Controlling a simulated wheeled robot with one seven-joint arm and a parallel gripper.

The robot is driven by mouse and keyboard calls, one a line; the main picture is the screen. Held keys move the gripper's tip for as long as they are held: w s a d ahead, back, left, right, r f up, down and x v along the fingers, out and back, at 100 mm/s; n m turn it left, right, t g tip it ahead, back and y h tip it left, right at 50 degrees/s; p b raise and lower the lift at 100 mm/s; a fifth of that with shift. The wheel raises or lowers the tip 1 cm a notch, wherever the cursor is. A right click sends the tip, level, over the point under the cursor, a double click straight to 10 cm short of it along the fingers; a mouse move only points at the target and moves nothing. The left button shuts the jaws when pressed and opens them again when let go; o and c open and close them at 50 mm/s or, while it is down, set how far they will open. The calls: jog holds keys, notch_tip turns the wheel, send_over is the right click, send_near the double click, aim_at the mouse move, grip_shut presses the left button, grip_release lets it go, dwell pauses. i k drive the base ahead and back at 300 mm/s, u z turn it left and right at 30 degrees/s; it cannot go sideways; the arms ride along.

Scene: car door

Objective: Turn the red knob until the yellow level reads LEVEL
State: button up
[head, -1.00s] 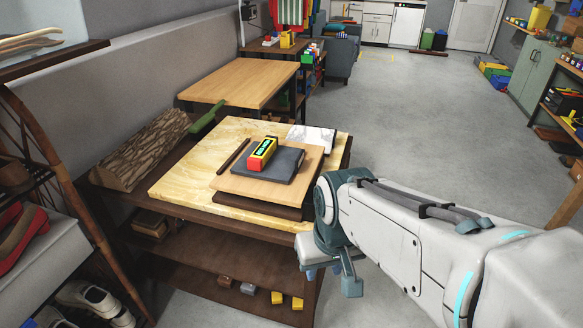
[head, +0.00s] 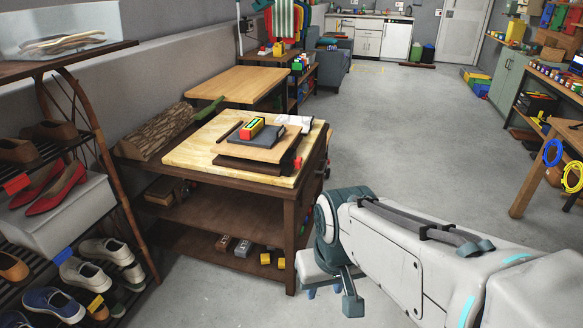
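The yellow level (head: 251,128) lies on a dark grey slab (head: 275,137), on a wooden board on the workbench. Its dark display has a green area, but the reading is too small to make out. A small red spot (head: 297,163) shows at the board's right front edge; it may be the red knob, but it is too small to be sure. My gripper (head: 333,298) hangs low over the floor, right of the bench and apart from the level and the board. Its fingers are seen from an angle that does not show whether they are open.
The workbench (head: 190,158) also bears a log (head: 160,131), a green-handled tool and a white cloth. A shoe rack (head: 95,130) stands at the left. A second table (head: 240,84) is behind. Open floor (head: 400,130) lies to the right.

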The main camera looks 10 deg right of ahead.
aim_at(298, 163)
jog(key=z, duration=0.8)
jog(key=i, duration=1.35)
jog(key=u, duration=1.3)
